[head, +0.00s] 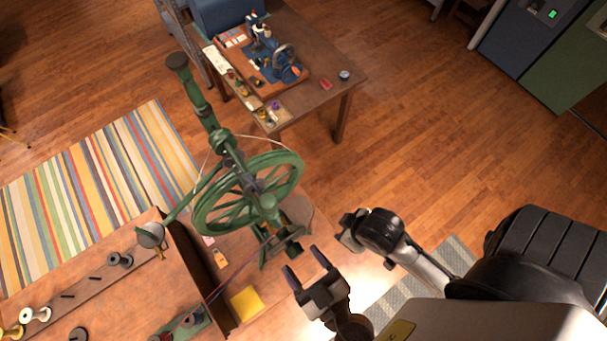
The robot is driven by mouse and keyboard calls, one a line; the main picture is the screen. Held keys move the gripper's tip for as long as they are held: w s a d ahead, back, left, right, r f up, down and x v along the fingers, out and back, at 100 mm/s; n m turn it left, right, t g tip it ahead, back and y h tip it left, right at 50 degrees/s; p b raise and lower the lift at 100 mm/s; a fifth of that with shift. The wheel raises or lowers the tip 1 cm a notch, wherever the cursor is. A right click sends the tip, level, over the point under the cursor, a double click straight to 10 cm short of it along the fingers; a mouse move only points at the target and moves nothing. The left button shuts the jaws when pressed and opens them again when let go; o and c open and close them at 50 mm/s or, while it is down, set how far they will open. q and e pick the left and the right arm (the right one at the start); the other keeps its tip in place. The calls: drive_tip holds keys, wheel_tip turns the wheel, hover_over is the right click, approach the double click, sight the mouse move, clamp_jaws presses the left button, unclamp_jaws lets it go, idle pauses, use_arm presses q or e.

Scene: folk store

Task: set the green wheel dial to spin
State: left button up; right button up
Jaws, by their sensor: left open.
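The green spinning wheel (247,193) stands left of centre in the head view, with a tall green post rising to its upper left. A small dark block (292,249) sits low at its right side; I cannot tell whether this is the dial, and no dial marking is readable. My left gripper (305,266) is open and empty, below and right of the wheel. Its two fingers point up toward the dark block, apart from it.
A workbench (80,262) with spools lies at lower left. A yellow sheet (246,303) lies beside it. A wooden table (335,88) at the top holds a blue device (275,65) and small items. A striped rug (90,178) lies left.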

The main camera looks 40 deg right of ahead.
sight(298, 256)
use_arm(q)
drive_tip(key=shift+w+d+r+p, duration=0.15)
drive_tip(key=shift+w+p, duration=0.2)
drive_tip(key=shift+w, duration=1.25)
drive_tip(key=c, duration=0.9)
drive_tip(key=shift+f, duration=0.2)
